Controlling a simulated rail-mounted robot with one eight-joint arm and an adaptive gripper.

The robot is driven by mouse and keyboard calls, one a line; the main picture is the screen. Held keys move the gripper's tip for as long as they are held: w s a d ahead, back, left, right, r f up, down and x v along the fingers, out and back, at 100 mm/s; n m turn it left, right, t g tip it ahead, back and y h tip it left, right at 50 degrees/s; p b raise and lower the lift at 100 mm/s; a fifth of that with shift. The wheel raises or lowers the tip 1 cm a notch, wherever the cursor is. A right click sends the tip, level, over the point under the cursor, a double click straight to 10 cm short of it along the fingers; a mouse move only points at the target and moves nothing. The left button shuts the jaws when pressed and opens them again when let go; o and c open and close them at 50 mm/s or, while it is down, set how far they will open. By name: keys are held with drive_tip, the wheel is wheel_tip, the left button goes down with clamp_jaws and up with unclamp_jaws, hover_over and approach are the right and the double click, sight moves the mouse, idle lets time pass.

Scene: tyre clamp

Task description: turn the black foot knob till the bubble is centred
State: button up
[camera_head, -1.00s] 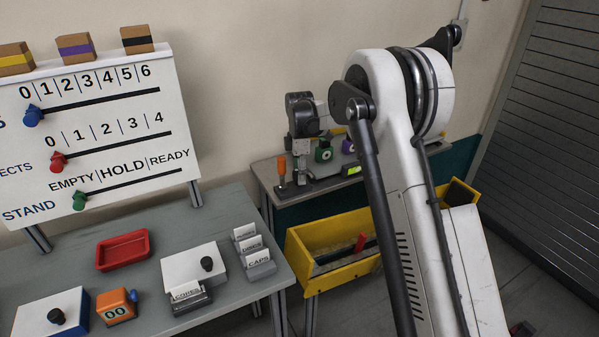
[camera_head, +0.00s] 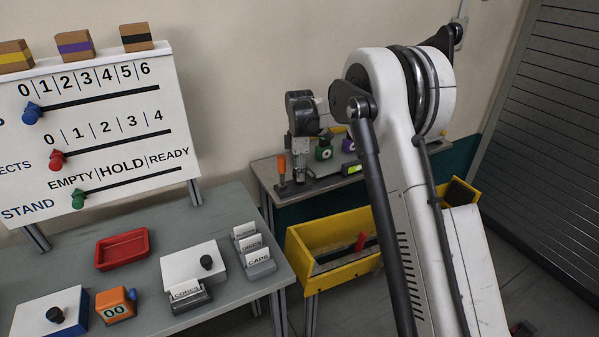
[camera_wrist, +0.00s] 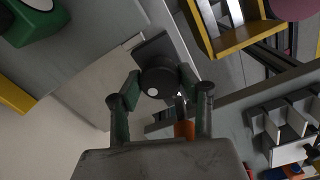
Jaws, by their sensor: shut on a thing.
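The black foot knob (camera_wrist: 158,78), round with a white dot on its face, sits between the two fingers of my gripper (camera_wrist: 160,95) in the wrist view. My gripper is shut on it. In the head view my gripper (camera_head: 300,180) points down at the far bench, and the knob cannot be made out there. A yellow-green level vial (camera_head: 354,169) shows just right of my gripper in the head view. Its bubble is too small to read.
An orange-handled tool (camera_head: 282,168) stands close left of my gripper. Green (camera_head: 323,153) and purple (camera_head: 348,146) items stand behind it on the far bench (camera_head: 265,172). A yellow bin (camera_head: 300,238) sits in front, below the bench top. The near table (camera_head: 225,212) lies left.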

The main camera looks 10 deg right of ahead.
drive_tip(key=m+b, duration=0.3)
drive_tip(key=m, duration=0.2)
drive_tip(key=shift+f+m, duration=0.1)
drive_tip(key=shift+m, duration=0.3)
drive_tip(key=m+b, duration=0.2)
drive_tip(key=m, duration=0.3)
idle(0.4)
drive_tip(key=o, duration=1.1)
drive_tip(key=shift+o, duration=0.2)
